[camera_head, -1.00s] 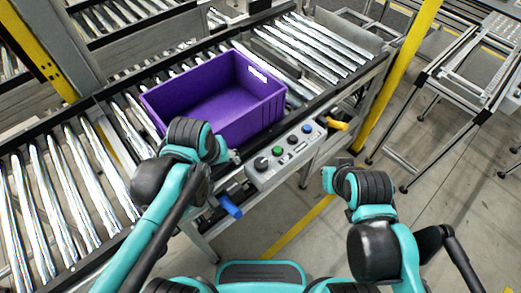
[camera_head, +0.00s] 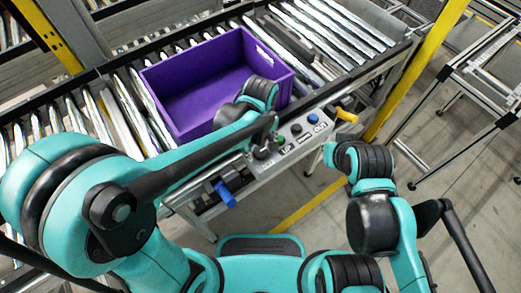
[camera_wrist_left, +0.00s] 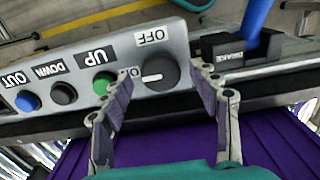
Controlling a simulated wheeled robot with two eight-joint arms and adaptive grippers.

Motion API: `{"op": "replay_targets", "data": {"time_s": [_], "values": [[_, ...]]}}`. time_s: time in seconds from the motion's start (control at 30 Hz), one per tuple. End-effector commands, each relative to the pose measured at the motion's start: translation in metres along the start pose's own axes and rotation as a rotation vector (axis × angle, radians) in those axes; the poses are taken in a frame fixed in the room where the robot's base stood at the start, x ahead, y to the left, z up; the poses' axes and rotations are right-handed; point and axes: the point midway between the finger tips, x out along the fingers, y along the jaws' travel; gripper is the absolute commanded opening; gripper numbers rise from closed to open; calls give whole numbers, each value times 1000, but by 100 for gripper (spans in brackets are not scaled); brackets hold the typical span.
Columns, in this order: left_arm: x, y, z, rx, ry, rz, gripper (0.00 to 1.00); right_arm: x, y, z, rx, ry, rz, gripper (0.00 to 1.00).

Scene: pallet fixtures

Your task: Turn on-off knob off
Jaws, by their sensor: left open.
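The on-off knob (camera_wrist_left: 157,73) is a round black dial on a grey control panel (camera_wrist_left: 180,40). In the left wrist view its white mark lies sideways, toward a partly hidden label on the left; the OFF label (camera_wrist_left: 155,37) is on the panel's other side of it. My left gripper (camera_wrist_left: 163,80) is open, with one finger on either side of the knob; I cannot tell whether they touch it. In the head view the left gripper (camera_head: 262,148) is over the panel's left end and partly hides the knob. My right gripper (camera_head: 330,155) hangs right of the panel, away from it; its fingers are unclear.
A green UP button (camera_wrist_left: 103,83), a black DOWN button (camera_wrist_left: 63,93) and a blue OUT button (camera_wrist_left: 27,101) sit along the panel. A blue brake handle (camera_head: 225,192) is beside it. A purple crate (camera_head: 165,108) stands on the roller conveyor (camera_head: 125,105) behind.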

Motion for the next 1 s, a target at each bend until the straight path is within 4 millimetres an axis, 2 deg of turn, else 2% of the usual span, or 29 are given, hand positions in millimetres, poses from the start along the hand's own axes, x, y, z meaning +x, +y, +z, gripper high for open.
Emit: {"op": "replay_targets", "data": {"time_s": [0.1, 0.37, 0.4, 0.57, 0.6, 1.0], "values": [[10, 0, 0, 0, 0, 0, 61, 3, 0, 2, 0, 0, 0, 0], [10, 0, 0, 0, 0, 0, 61, 3, 0, 2, 0, 0, 0, 0], [10, 0, 0, 0, 0, 0, 58, 3, 0, 2, 0, 0, 0, 0], [10, 0, 0, 0, 0, 0, 16, 3, 0, 2, 0, 0, 0, 0], [10, 0, 0, 0, 0, 0, 11, 3, 0, 2, 0, 0, 0, 0], [10, 0, 0, 54, 0, 1, 11, 2, 0, 2, 0, 0, 0, 0]]}}
